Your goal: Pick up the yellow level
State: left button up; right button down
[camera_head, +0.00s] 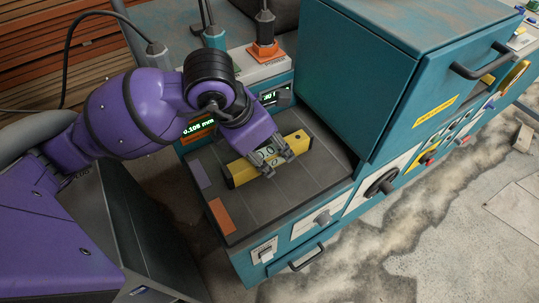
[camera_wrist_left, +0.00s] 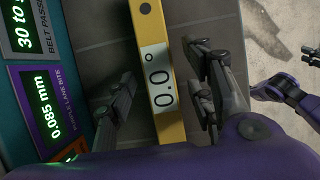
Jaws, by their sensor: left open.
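The yellow level (camera_head: 239,173) lies on the dark grey tiled top of the teal machine in the head view. My left gripper (camera_head: 277,163) reaches down over its middle, with its fingers open. In the left wrist view the level (camera_wrist_left: 149,28) runs lengthwise between the two spread fingers of my left gripper (camera_wrist_left: 161,108), its display reading 0.0°. Both fingers look apart from the level's sides there. Part of the level is hidden behind the gripper in the head view. A purple arm with dark fingers shows at the right edge of the left wrist view, too cut off to judge.
A tall teal cabinet (camera_head: 355,75) stands right of the level. Behind it is a panel with green readouts (camera_head: 199,127). An orange plate (camera_head: 221,216) and a purple plate (camera_head: 202,175) lie on the left edge of the dark top. Bare surface lies in front of the level.

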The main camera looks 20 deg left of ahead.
pick_arm(q)
jog(key=shift+w+d+f, duration=0.2)
jog(key=shift+f, duration=0.4)
grip_shut()
jog(key=shift+r, duration=0.2)
